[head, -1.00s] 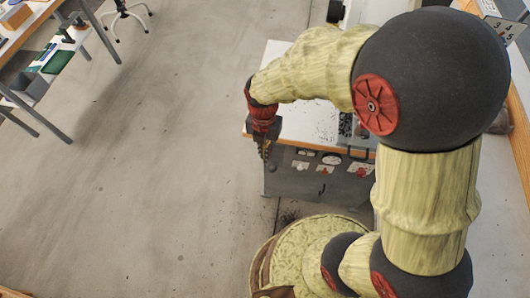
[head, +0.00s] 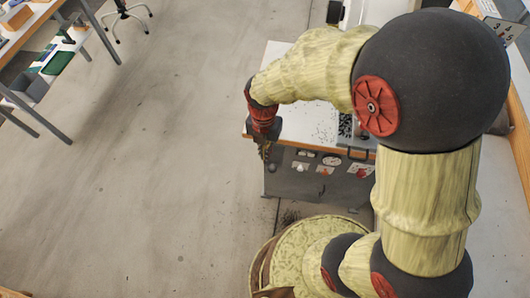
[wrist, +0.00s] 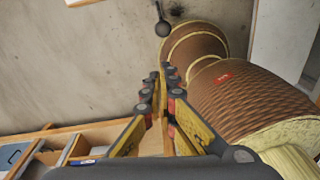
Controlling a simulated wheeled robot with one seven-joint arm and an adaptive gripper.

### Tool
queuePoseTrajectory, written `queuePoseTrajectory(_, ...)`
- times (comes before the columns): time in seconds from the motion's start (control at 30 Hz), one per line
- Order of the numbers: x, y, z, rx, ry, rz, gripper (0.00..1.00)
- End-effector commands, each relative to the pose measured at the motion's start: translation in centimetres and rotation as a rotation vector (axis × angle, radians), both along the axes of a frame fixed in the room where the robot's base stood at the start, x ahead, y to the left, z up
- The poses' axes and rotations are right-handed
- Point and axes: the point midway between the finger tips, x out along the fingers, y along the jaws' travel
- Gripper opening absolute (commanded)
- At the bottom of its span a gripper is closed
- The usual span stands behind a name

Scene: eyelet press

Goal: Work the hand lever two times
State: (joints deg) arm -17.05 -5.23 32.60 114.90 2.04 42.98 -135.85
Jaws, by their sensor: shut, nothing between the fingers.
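The hand lever shows in the wrist view as a dark round knob (wrist: 163,28) on a thin rod that runs up out of the frame. My gripper (wrist: 168,72) is shut and empty, its fingertips a little below the knob in the picture and apart from it. In the head view my gripper (head: 264,152) points down by the left front corner of the white-topped bench (head: 284,62). I cannot make out the lever in the head view; my arm covers much of the bench.
A grey cabinet front (head: 290,182) with stickers stands under the bench top. A wooden compartment tray (wrist: 92,136) lies at the lower left of the wrist view. Another table (head: 35,35) stands at the far left. The floor between is open.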

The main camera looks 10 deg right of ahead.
Motion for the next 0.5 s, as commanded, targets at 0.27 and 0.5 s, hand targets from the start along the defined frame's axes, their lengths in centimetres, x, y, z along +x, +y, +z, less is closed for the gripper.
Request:
queuePoseTrajectory(0.27, 0.3, -0.9, 2.7, 0.0, -0.044, -0.181, 0.0)
queuePoseTrajectory(0.5, -0.2, -3.9, 10.4, 0.035, -0.161, -0.792, 0.0)
